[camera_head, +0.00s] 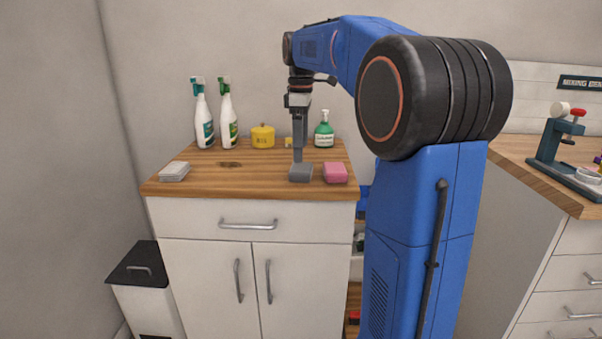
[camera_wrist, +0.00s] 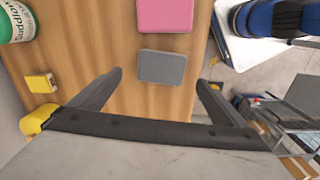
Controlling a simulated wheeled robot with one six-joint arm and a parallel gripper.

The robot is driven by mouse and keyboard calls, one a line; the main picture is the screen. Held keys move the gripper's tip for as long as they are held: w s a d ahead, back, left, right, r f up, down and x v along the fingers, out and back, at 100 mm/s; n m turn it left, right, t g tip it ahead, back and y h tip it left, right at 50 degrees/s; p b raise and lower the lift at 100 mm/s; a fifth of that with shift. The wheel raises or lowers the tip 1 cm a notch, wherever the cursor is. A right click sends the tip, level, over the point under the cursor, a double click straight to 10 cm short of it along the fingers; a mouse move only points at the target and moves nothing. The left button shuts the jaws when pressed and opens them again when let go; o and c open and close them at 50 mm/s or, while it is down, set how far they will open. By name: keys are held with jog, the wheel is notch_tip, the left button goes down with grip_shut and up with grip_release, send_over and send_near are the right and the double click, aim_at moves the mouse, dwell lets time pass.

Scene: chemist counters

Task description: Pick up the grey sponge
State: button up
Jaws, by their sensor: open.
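The grey sponge (camera_head: 300,173) lies on the wooden counter top near its front edge, just left of the pink sponge (camera_head: 335,173). In the wrist view the grey sponge (camera_wrist: 161,66) lies flat ahead of and between the two fingers, with the pink sponge (camera_wrist: 165,15) beyond it. My gripper (camera_head: 298,158) points down over the grey sponge in the head view. Its fingers (camera_wrist: 158,80) are spread apart with nothing between them in the wrist view. I cannot tell the exact height gap above the sponge.
A pale stacked block (camera_head: 174,171) lies at the left. A small yellow block (camera_wrist: 40,83) is near the gripper's left side.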

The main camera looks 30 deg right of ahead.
aim_at(301, 167)
jog(key=shift+s+f, duration=0.15)
jog(key=shift+f, duration=2.75)
jog(key=c, duration=1.1)
